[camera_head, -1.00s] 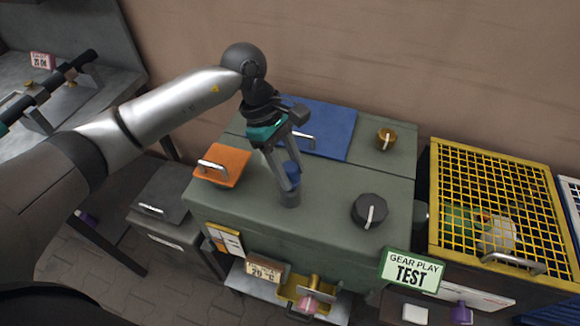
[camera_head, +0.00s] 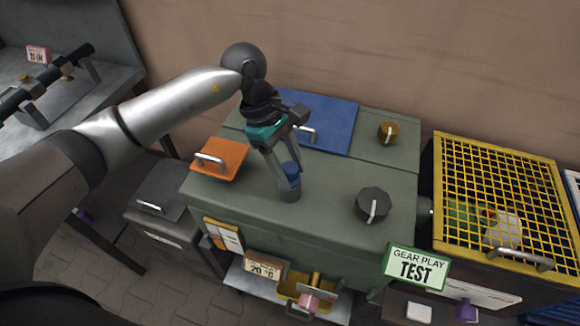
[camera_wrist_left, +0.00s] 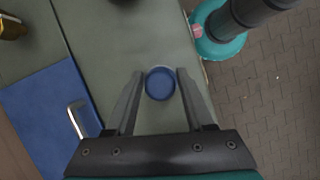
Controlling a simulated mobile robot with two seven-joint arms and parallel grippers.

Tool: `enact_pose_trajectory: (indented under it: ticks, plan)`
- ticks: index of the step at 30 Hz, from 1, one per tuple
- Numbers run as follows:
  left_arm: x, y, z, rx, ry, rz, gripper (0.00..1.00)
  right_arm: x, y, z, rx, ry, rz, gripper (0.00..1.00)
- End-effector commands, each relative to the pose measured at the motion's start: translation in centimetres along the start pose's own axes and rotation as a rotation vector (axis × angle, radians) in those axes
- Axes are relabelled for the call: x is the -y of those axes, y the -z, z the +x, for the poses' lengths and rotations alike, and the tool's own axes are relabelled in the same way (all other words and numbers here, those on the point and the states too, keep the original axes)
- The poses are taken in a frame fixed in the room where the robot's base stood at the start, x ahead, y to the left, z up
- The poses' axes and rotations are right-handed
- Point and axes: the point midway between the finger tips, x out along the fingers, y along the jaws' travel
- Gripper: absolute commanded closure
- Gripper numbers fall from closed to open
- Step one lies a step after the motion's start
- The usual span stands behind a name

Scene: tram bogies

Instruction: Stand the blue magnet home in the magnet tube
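My left gripper (camera_head: 290,182) points down with one finger on each side of the magnet. In the left wrist view, the fingers (camera_wrist_left: 160,76) lie against the magnet's sides, with no clear gap. The magnet's lower end is hidden by the fingers and tube, so its depth cannot be told. My right gripper is not in view.
The green cabinet (camera_head: 325,190) carries a black knob (camera_head: 372,205), a brass knob (camera_head: 388,132), an orange plate with a handle (camera_head: 219,158) and a blue panel (camera_head: 330,120). A yellow mesh cage (camera_head: 500,180) stands at the right. Cabinet top around the tube is clear.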

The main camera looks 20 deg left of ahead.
Motion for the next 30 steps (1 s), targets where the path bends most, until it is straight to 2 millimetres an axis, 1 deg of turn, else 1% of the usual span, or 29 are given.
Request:
enact_pose_trajectory:
  ticks: [1,6,7,14,17,20,23,30]
  plan:
    - [0.0,0.0,-0.1,0.0,-0.001,0.0,0.4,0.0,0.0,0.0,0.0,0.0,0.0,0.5]
    - [0.0,0.0,-0.1,0.0,0.0,0.0,0.21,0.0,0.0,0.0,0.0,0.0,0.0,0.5]
    - [0.0,0.0,-0.1,0.0,0.0,0.0,0.2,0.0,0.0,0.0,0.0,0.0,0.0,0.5]
    - [0.0,0.0,-0.1,-0.001,0.001,0.0,0.2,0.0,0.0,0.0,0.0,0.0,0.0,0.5]
    - [0.0,0.0,-0.6,-0.001,0.0,0.0,0.2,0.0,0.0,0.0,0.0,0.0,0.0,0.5]
    - [-0.1,0.1,-1.9,-0.003,-0.003,0.0,0.2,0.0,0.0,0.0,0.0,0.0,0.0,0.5]
    - [-0.1,0.1,-4.0,-0.004,-0.004,0.0,0.2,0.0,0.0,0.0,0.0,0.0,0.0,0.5]
    - [-0.1,0.1,-9.9,-0.003,-0.005,-0.001,0.2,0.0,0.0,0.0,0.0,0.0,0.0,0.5]
